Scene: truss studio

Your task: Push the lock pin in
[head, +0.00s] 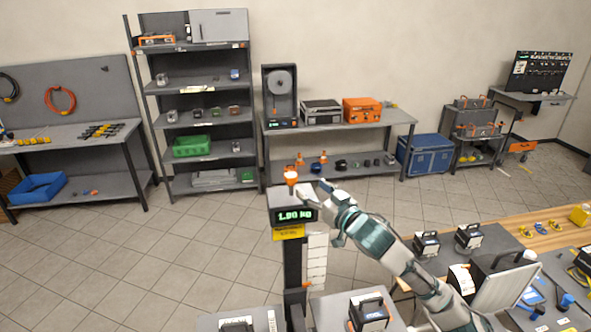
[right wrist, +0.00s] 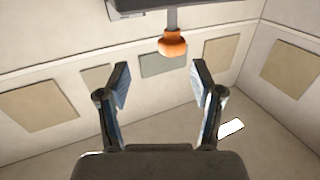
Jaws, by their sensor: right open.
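An orange knob (head: 291,176) stands on top of the dark scale head (head: 291,198), whose green display reads about 1.90 kg. An orange knob on a grey stem (right wrist: 172,44) also shows in the right wrist view, attached to a dark box at the top edge. I take it for the lock pin, but its depth cannot be told. My right gripper (head: 310,191) is close to the right side of the scale head. In the right wrist view my right gripper (right wrist: 163,78) is open and empty, with the knob beyond its fingertips. My left gripper is not in view.
A dark post (head: 293,262) carries the scale head, with a yellow label (head: 288,232) below the display. A wooden bench (head: 510,232) with black-handled blocks and a grey case (head: 505,285) lies to the right. The tiled floor (head: 130,265) at left is clear.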

